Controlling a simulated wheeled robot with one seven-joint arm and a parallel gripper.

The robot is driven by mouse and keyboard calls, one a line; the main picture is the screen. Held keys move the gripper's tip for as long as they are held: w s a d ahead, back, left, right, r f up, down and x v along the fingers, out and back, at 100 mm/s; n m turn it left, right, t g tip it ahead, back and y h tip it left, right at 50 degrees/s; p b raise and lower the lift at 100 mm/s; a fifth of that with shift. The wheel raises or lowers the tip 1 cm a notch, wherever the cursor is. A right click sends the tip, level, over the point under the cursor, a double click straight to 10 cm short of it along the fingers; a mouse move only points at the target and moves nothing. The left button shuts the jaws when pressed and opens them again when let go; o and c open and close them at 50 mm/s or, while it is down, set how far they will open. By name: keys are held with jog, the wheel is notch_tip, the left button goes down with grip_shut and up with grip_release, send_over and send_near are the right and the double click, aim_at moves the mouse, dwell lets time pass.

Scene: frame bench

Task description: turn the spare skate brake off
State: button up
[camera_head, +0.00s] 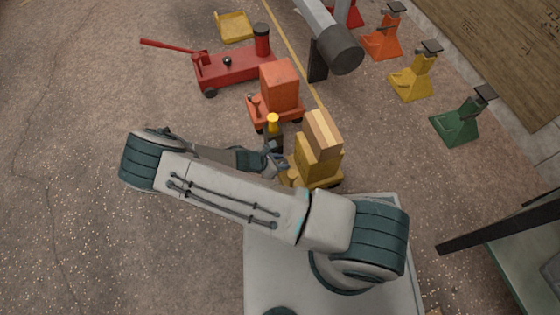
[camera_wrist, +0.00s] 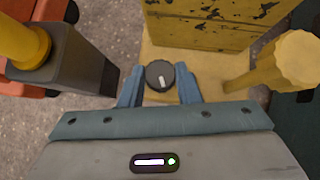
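A round dark knob (camera_wrist: 160,75) with a pale pointer mark sits on a yellow machine skate in the wrist view. The mark points down and slightly right in the picture. The yellow skate (camera_head: 310,177) carries yellow and tan blocks in the head view. My gripper (camera_wrist: 160,84) has one finger on each side of the knob, very close to it. I cannot tell whether the fingers touch it. In the head view my gripper (camera_head: 276,160) is at the left side of the yellow skate, and the knob cannot be made out there.
An orange skate (camera_head: 272,111) with an orange block stands just behind. A dark post with a yellow top (camera_head: 272,121) is close beside my gripper. A red jack (camera_head: 235,66) and a green stand (camera_head: 460,122) are farther off. The floor at left is clear.

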jog(key=shift+c, duration=0.6)
jog(key=shift+w+a+m+g+h, duration=0.15)
jog(key=shift+m+g+h, duration=0.1)
jog(key=shift+m+g, duration=0.8)
jog(key=shift+w+d+m+g+h, duration=0.1)
jog(key=shift+m+g+h, duration=0.15)
jog(key=shift+m+g, duration=0.8)
jog(key=shift+m+t, duration=0.3)
jog(key=o, duration=1)
jog(key=p+v, duration=0.5)
jog(key=v, duration=0.9)
jog(key=shift+p, duration=0.35)
jog(key=shift+f, duration=0.1)
